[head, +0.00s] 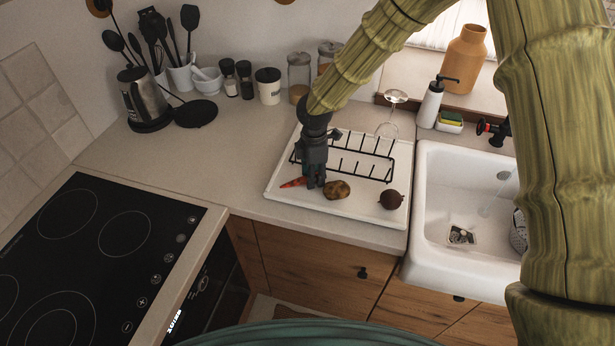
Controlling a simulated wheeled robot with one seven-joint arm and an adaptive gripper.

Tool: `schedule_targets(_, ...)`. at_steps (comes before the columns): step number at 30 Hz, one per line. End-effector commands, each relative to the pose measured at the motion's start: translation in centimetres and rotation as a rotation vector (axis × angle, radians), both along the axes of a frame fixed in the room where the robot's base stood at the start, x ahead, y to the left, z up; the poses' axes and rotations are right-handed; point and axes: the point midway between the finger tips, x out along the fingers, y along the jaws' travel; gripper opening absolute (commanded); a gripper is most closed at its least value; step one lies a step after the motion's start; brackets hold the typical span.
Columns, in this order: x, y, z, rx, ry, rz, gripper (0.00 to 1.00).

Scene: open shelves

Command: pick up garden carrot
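The garden carrot (292,183) is a small orange-red shape lying on the white drying tray (276,191), near its front left. My gripper (316,184) points down over the tray with its tips at the carrot's right end. That end of the carrot is hidden behind the dark fingers. The fingers appear close together from this side, and I cannot tell whether they are around the carrot or beside it. A brown potato (337,190) lies just right of my gripper.
A dark round vegetable, possibly a beet (390,200), sits at the tray's front right. A black wire rack (360,166) stands on the tray behind the potato. The white sink (432,240) is to the right and the black cooktop (100,260) to the left. Counter left of the tray is clear.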

Motion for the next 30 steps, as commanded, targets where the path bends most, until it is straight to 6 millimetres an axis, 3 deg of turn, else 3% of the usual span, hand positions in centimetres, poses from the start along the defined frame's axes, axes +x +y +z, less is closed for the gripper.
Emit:
schedule_targets(8, 0.0, 0.0, -0.2, 0.000, -0.001, 0.001, 0.37)
schedule_targets(13, 0.0, 0.0, -0.1, 0.000, -0.001, 0.000, 0.07)
schedule_targets(24, 0.1, 0.0, 0.0, 0.000, -0.002, 0.000, 0.06)
schedule_targets(30, 0.1, 0.0, 1.3, 0.002, -0.003, 0.000, 0.06)
